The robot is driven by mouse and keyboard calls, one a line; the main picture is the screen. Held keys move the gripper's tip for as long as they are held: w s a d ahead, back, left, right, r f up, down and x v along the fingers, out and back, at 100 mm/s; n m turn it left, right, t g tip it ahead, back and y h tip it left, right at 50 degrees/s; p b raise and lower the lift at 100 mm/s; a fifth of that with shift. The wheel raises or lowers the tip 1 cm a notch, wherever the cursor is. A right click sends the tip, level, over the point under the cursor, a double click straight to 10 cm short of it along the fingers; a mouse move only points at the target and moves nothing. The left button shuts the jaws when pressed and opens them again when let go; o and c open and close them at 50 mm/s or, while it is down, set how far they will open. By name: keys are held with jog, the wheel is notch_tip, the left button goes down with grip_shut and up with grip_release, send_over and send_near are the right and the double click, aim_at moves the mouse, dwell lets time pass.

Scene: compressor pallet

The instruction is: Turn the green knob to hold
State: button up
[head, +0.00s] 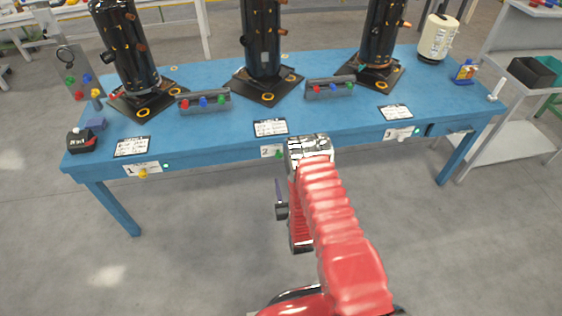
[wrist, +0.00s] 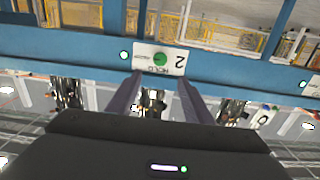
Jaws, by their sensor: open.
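The green knob (wrist: 160,58) sits on a white plate (wrist: 172,66) marked 2, with the word HOLD, on the blue table's front edge. The plate appears upside down in the wrist view. The knob's pointer direction is too small to tell. In the head view the green knob (head: 280,154) shows just left of my gripper (head: 308,148), which hides part of the plate's right side. In the wrist view my gripper (wrist: 159,82) is open and empty, its two fingers apart. The knob lies beyond the fingertips, roughly centred between them, and does not appear touched.
A yellow knob (head: 143,174) is on plate 1 at the left, and plate 3 (head: 401,133) is at the right. The blue table (head: 220,133) carries black cylinders (head: 262,40), colored-button bars (head: 204,102) and cards. The floor in front is clear.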

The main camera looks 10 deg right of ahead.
aim_at(280, 157)
jog(key=shift+s+f, duration=0.35)
jog(key=shift+s, duration=0.15)
jog(key=shift+w, duration=0.1)
jog(key=w, duration=1.3)
jog(key=shift+w, duration=0.35)
jog(key=c, duration=0.9)
jog(key=shift+d, duration=0.3)
jog(key=shift+c, duration=0.6)
jog(key=shift+a, duration=0.2)
